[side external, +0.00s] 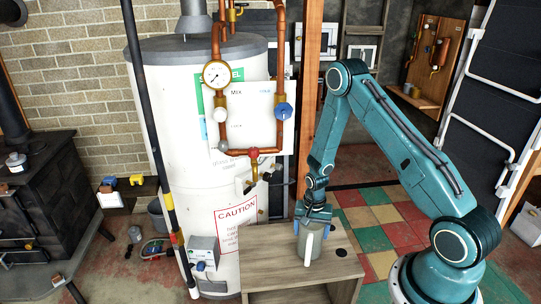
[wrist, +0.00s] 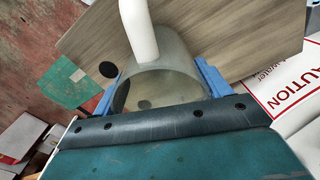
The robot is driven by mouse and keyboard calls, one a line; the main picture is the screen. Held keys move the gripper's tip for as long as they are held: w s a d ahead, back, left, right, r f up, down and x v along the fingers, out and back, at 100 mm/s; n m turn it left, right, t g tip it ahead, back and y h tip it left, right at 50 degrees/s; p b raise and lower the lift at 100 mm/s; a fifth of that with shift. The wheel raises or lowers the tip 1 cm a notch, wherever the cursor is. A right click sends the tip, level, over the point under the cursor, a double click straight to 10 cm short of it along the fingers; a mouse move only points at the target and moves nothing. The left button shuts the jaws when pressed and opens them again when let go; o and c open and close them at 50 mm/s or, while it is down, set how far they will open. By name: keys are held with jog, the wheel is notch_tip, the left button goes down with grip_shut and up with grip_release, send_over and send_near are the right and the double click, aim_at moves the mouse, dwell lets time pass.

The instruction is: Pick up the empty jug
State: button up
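The jug (side external: 315,243) is a grey-green cylinder with a white handle (side external: 309,248), upright at the wooden table. In the wrist view I look down into the jug (wrist: 165,82); I see no clear contents, and its near rim is hidden by my gripper. The white handle (wrist: 138,30) points away from the palm. My gripper (side external: 314,222) points down over the jug. In the wrist view my gripper (wrist: 158,85) has one blue finger on either side of the jug, very close to its wall. I cannot tell whether they press on it.
The wooden table (side external: 277,262) has free surface around the jug and a dark round spot. A white tank (side external: 180,125) with copper pipes and a caution sign (side external: 236,225) stands close on the left. A wooden post (side external: 309,90) rises behind the arm.

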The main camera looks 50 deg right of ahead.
jog(key=shift+c, duration=0.5)
jog(key=shift+r, duration=0.1)
jog(key=shift+r, duration=0.75)
notch_tip(320, 180, up, 18)
jog(key=shift+r, duration=0.15)
dwell(0.4)
